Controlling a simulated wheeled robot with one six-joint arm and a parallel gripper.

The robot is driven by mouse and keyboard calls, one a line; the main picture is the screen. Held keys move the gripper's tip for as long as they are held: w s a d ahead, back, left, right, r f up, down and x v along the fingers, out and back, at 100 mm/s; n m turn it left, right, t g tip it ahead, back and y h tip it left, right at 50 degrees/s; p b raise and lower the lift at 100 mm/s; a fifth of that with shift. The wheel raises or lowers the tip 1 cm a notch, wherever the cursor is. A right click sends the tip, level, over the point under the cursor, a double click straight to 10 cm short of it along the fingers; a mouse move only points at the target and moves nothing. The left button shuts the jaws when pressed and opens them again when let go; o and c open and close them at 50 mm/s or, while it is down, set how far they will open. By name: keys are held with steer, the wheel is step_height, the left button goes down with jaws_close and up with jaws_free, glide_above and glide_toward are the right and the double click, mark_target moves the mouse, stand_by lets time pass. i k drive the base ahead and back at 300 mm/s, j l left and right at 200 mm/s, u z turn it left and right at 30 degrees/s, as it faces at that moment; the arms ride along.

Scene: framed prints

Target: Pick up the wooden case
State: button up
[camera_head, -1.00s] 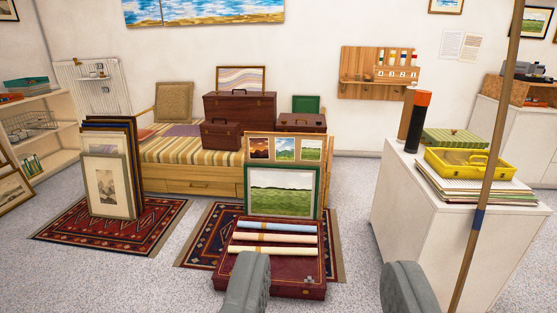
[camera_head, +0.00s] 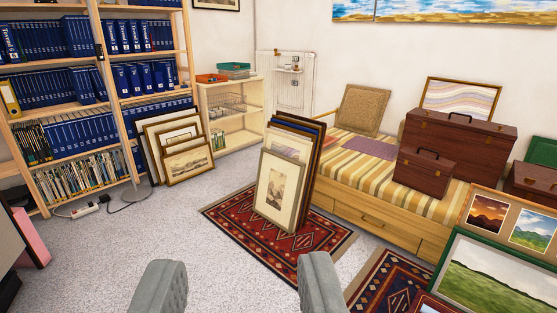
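Dark brown wooden cases with handles stand on the striped daybed (camera_head: 340,180) at the right. The large wooden case (camera_head: 470,138) is at the back. A smaller wooden case (camera_head: 424,174) stands in front of it, to its left. Another brown case (camera_head: 533,182) is partly cut off at the right edge. I cannot tell which one the task means. My gripper (camera_head: 240,280) is open and empty at the bottom of the view, well short of the daybed and to the left of the cases.
Framed prints (camera_head: 283,190) lean upright on a red rug (camera_head: 235,218) before the daybed. A green-framed landscape (camera_head: 495,272) and a print board (camera_head: 508,212) stand in front of the cases. Bookshelves (camera_head: 85,90) and more frames (camera_head: 180,150) are at the left. Grey floor is clear between.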

mark_target(426, 173)
steer(key=i+j, duration=0.1)
steer(key=i, duration=0.55)
steer(key=i+j, duration=0.15)
steer(key=i, duration=0.55)
steer(key=i+j, duration=0.1)
steer(key=i, duration=0.55)
steer(key=i+l+z, duration=0.15)
steer(key=i+z, duration=1.05)
steer(key=i+j+z, duration=0.4)
steer(key=i+l, duration=0.2)
steer(key=i, duration=0.3)
steer(key=i+l, duration=0.2)
steer(key=i, duration=0.3)
steer(key=z, duration=0.05)
